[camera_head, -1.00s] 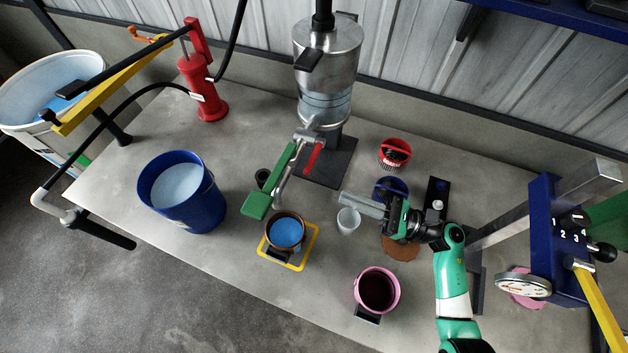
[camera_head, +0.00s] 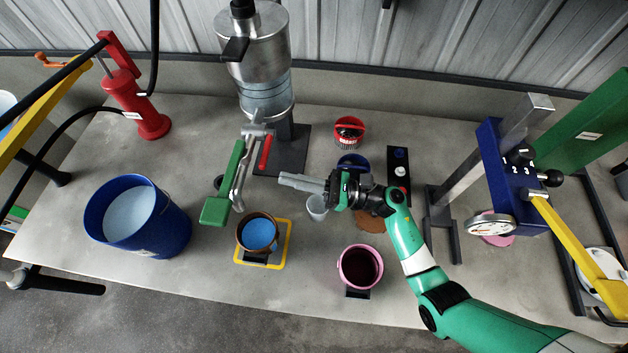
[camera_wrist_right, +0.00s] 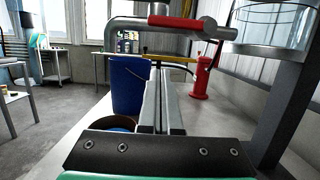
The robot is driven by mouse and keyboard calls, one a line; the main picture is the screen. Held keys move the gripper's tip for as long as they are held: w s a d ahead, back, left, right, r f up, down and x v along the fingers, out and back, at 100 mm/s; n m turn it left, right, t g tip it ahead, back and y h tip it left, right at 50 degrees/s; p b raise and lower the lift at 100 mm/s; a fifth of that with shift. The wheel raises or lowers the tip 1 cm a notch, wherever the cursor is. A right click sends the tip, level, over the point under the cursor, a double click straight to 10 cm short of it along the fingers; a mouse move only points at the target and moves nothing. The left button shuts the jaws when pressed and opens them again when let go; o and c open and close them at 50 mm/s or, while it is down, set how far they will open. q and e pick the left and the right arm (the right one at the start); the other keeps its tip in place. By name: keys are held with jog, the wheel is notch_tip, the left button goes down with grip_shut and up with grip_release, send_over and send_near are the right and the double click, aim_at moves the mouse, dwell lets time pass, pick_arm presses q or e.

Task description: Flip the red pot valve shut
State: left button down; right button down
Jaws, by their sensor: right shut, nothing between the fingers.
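The red valve handle (camera_head: 265,152) hangs slanted beside the outlet spout under the steel column pot (camera_head: 260,60). In the right wrist view the red handle (camera_wrist_right: 180,23) lies roughly level on the metal pipe near the top. My right gripper (camera_head: 281,181) is shut and empty. Its fingertips point left in the head view, a little below and right of the red handle, apparently apart from it. In the wrist view the shut fingers (camera_wrist_right: 160,85) point forward below the handle. My left gripper is not in view.
A small clear cup (camera_head: 317,208) stands under my right fingers. A blue bucket (camera_head: 178,222) and red pump (camera_head: 145,115) stand left. A pink pot (camera_head: 359,267) stands in front.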

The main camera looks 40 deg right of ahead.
aim_at(267, 149)
jog(key=r, duration=0.1)
jog(key=w+a+r+p, duration=0.1)
jog(key=r, duration=0.2)
jog(key=shift+w+a+r+p, duration=0.25)
jog(key=shift+w+p, duration=0.1)
jog(key=shift+r, duration=0.1)
jog(key=shift+s+a+r+m+p, duration=0.1)
jog(key=shift+r+m+p, duration=0.05)
jog(key=shift+m+p, duration=0.35)
